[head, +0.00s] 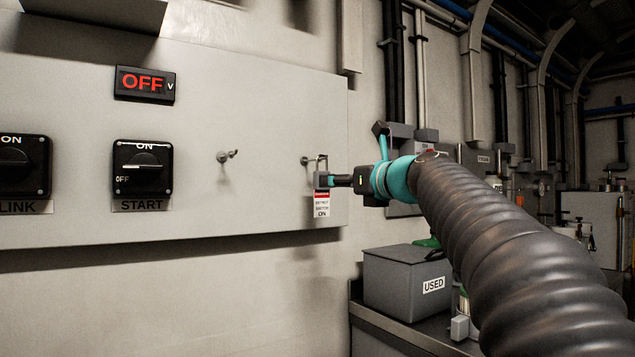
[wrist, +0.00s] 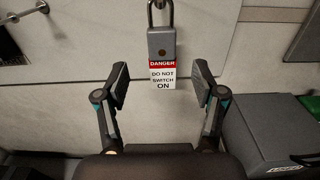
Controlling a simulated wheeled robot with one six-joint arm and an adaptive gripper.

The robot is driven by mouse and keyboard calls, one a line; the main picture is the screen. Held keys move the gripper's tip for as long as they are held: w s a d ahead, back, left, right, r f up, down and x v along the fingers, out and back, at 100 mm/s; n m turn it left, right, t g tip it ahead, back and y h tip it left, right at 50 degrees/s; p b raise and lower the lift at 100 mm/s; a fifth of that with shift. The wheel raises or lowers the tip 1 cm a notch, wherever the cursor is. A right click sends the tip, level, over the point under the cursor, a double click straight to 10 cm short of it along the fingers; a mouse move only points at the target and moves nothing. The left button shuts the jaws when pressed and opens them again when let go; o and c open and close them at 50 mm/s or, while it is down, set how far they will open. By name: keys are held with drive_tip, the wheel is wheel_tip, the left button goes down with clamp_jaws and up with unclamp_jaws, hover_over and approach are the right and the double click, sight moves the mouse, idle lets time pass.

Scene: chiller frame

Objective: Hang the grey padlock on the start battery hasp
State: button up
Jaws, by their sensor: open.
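The grey padlock (wrist: 162,43) hangs upright by its shackle from a peg (head: 309,160) on the right part of the pale panel. A red and white DANGER tag (head: 321,205) hangs below it, and the tag also shows in the wrist view (wrist: 162,76). My gripper (head: 324,181) is at the padlock and hides most of its body in the head view. In the wrist view my gripper (wrist: 162,83) is open, with its fingers apart on either side of the tag, touching neither. The START switch (head: 142,167) is at left with its handle level; I cannot make out a separate hasp.
An empty peg (head: 227,156) sticks out between the START switch and the padlock. A LINK switch (head: 14,166) is at far left, below and left of an OFF display (head: 145,84). A grey USED box (head: 404,284) stands on a bench below my arm.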

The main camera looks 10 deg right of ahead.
sight(322, 191)
drive_tip(key=shift+p+x, duration=0.45)
drive_tip(key=shift+x, duration=3.45)
drive_tip(key=shift+d+f, duration=0.15)
clamp_jaws()
drive_tip(key=shift+r+p, duration=0.45)
drive_tip(key=shift+r, duration=0.25)
drive_tip(key=shift+s+d+r, duration=0.1)
drive_tip(key=shift+r, duration=0.05)
drive_tip(key=b+v, duration=0.2)
drive_tip(key=v, duration=1.5)
drive_tip(key=shift+s, duration=0.35)
